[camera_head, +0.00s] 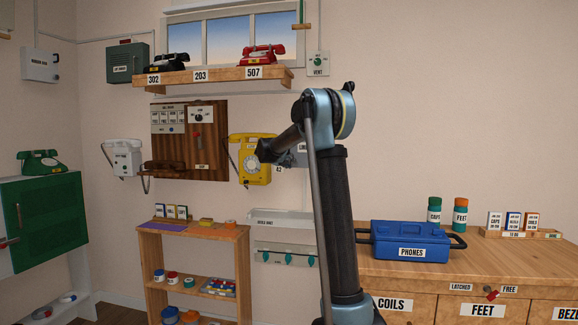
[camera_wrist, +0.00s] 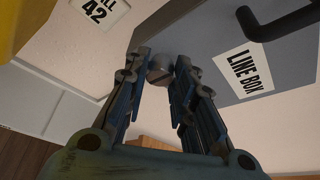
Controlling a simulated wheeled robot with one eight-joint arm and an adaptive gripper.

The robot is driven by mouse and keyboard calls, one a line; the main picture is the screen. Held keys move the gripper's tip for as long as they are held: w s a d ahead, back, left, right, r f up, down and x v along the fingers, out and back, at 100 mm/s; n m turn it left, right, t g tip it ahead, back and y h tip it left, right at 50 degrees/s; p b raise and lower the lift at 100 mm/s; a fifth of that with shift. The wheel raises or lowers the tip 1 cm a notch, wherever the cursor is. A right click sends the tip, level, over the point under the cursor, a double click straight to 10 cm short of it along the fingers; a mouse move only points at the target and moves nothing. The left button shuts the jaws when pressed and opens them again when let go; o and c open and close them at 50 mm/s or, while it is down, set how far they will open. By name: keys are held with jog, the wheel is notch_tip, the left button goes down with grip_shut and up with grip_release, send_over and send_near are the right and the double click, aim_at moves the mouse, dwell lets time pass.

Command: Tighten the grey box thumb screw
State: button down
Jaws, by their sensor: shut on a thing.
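The grey box (camera_wrist: 225,45) fills the upper right of the wrist view, with a LINE BOX label (camera_wrist: 243,73) and a dark handle on its front. Its thumb screw (camera_wrist: 160,68) is a small round grey knob with a slot, at the box's lower left edge. My gripper (camera_wrist: 162,62) is shut on the thumb screw, one finger on each side of it. In the head view the grey box (camera_head: 300,155) is partly hidden behind my arm, and the screw cannot be made out there.
A yellow wall phone (camera_head: 251,160) hangs close to the left of the grey box. A white sign reading 42 (camera_wrist: 100,10) is near the fingers. Below are a wooden shelf (camera_head: 195,232) and a workbench (camera_head: 410,275) with a blue PHONES box (camera_head: 405,238).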

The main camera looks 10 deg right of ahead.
jog(key=c, duration=1.3)
grip_release()
jog(key=shift+f, duration=0.1)
jog(key=shift+c, duration=0.2)
jog(key=shift+a, duration=0.1)
jog(key=v, duration=1.1)
jog(key=shift+s+a, duration=0.25)
jog(key=shift+s, duration=0.05)
